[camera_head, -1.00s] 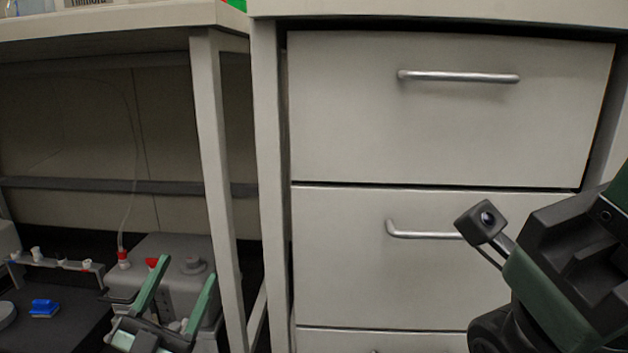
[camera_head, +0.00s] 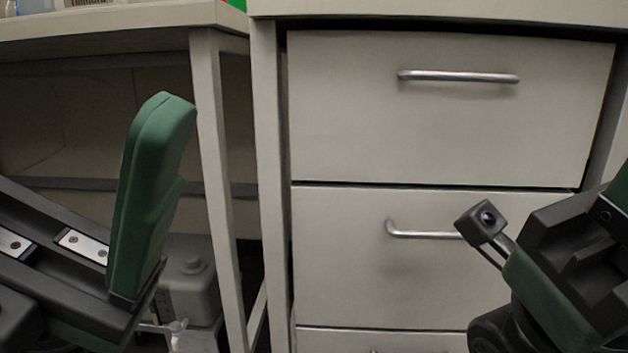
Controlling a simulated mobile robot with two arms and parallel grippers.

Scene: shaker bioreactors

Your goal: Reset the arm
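My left gripper (camera_head: 150,195) fills the lower left of the head view, close to the camera. One green finger stands up at the right end of its black rail, and the bare rail runs off the left edge. The other finger is not visible. No object shows against the visible finger, and the gripper looks open. My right arm (camera_head: 560,270) is at the right edge, in front of the drawers, with its small wrist camera (camera_head: 487,219) showing. The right fingers cannot be made out.
A drawer cabinet with a closed top drawer (camera_head: 440,130) and a closed second drawer (camera_head: 350,275) stands ahead. A bench (camera_head: 110,20) with a pale leg (camera_head: 217,180) is at left. Beneath it, a grey device (camera_head: 190,275) is partly hidden behind my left gripper.

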